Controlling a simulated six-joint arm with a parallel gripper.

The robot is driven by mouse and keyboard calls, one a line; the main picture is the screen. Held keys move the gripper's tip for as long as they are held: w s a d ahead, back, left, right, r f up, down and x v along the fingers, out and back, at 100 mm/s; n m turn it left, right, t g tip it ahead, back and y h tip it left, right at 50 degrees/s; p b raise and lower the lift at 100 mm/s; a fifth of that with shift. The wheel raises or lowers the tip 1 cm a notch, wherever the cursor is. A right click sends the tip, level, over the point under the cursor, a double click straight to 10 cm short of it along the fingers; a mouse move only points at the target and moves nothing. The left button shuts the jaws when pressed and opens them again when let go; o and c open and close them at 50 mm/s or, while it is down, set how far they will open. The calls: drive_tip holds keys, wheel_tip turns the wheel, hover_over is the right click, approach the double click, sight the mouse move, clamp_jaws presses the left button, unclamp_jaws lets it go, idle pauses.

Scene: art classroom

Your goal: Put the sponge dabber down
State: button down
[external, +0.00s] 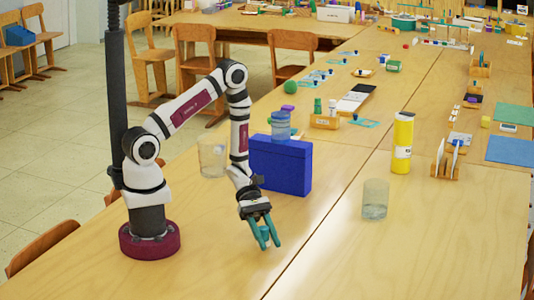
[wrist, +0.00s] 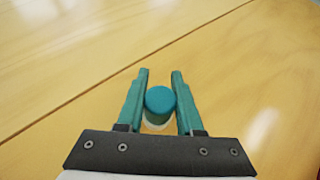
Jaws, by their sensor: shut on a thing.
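The sponge dabber (wrist: 160,99) shows in the wrist view as a round teal end with a pale part below it. It sits between the two teal fingers of my gripper (wrist: 161,73), which is shut on it. In the external view my gripper (external: 264,238) points down, low over the bare wooden table (external: 330,245) in front of the blue box. The dabber cannot be made out clearly there. I cannot tell whether it touches the table.
A blue box (external: 283,168) with a blue jar (external: 280,128) on it stands behind my gripper. A clear glass (external: 375,201) and a yellow bottle (external: 402,145) stand to the right. Another clear container (external: 211,158) is behind my arm. The table around the gripper is clear.

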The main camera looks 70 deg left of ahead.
drive_tip(key=shift+f, duration=0.45)
drive_tip(key=c, duration=0.6)
unclamp_jaws()
drive_tip(key=shift+f, duration=0.1)
drive_tip(key=shift+o, duration=0.2)
